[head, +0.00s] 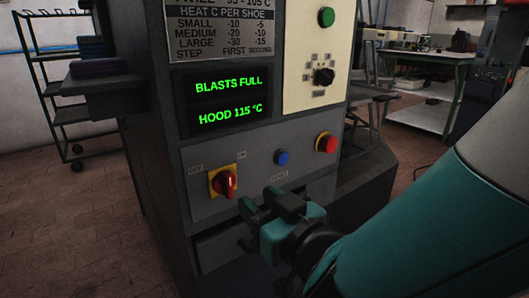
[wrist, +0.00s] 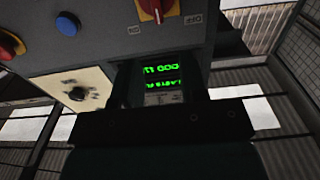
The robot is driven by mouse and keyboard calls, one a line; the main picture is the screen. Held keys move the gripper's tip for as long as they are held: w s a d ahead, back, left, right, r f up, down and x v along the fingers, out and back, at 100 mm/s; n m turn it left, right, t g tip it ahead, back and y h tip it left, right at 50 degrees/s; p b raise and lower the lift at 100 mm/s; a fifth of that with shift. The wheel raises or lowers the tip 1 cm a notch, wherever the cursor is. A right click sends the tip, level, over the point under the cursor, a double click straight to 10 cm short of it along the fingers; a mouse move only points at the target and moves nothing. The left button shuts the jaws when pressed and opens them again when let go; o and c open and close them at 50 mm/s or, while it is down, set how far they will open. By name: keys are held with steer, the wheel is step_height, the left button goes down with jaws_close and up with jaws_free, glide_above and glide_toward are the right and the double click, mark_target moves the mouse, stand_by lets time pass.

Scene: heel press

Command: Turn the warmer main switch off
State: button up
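The main switch (head: 224,183) is a red rotary handle on a yellow plate, low on the front of the grey machine. Its handle stands roughly upright in the head view. An OFF label is at its upper left and an ON label at its upper right. In the wrist view, which is upside down, the switch (wrist: 152,9) is cut by the top edge. My gripper (head: 258,203) is just right of and below the switch, apart from it. Its dark fingers look spread, with an empty gap between them in the wrist view (wrist: 160,95).
A blue button (head: 282,157) and a red button on yellow (head: 326,143) sit right of the switch. Above are a green-lettered display (head: 229,97) and a cream panel (head: 318,60) with a black knob (head: 324,77). A shelf (head: 105,84) juts out at left.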

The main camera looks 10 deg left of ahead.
mark_target(230, 176)
steer(key=p+x, duration=0.7)
steer(key=x, duration=0.2)
steer(key=shift+w+r, duration=0.1)
steer(key=shift+w, duration=0.05)
steer(key=shift+w+a, duration=0.35)
steer(key=shift+a, duration=0.1)
jaws_close()
